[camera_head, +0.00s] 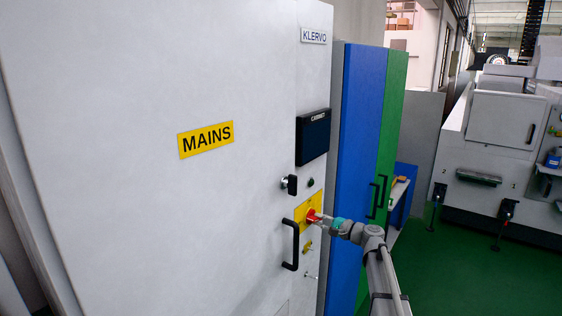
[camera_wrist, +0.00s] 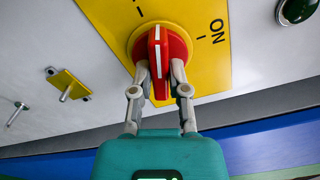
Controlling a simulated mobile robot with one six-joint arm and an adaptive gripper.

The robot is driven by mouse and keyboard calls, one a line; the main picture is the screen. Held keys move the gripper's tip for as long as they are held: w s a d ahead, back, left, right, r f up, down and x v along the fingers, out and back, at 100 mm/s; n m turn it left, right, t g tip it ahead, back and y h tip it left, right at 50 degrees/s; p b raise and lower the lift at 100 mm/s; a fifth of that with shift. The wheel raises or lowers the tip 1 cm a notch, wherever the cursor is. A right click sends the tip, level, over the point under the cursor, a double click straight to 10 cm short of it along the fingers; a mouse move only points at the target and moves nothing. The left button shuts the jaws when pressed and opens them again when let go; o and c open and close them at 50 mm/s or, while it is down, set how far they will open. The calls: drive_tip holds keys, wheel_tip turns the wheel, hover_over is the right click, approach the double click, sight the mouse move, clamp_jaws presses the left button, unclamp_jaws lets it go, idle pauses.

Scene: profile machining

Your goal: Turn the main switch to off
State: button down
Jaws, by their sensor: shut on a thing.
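The main switch is a red rotary handle (camera_head: 311,216) on a yellow plate (camera_head: 317,203) low on the right side of the white MAINS cabinet. In the wrist view, the red handle (camera_wrist: 159,50) stands out from a round base on the yellow plate (camera_wrist: 112,18). Its white line runs nearly upright in the picture. The ON label (camera_wrist: 217,31) with a tick is right of the handle, and the line does not point at it. My gripper (camera_wrist: 160,78) is shut on the handle, one finger on each side. My gripper (camera_head: 322,220) also shows in the head view.
The white cabinet (camera_head: 120,210) carries a black pull handle (camera_head: 290,245), a black latch (camera_head: 289,184) and a small yellow fitting (camera_head: 307,247) near the switch. Blue (camera_head: 357,130) and green cabinets stand right of it. Green floor (camera_head: 450,270) is clear at right, before a large machine.

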drive_tip(key=n, duration=0.4)
drive_tip(key=c, duration=0.5)
unclamp_jaws()
drive_tip(key=shift+s+d, duration=0.1)
drive_tip(key=v, duration=0.6)
drive_tip(key=shift+s+d, duration=0.2)
drive_tip(key=shift+d, duration=0.05)
idle(0.4)
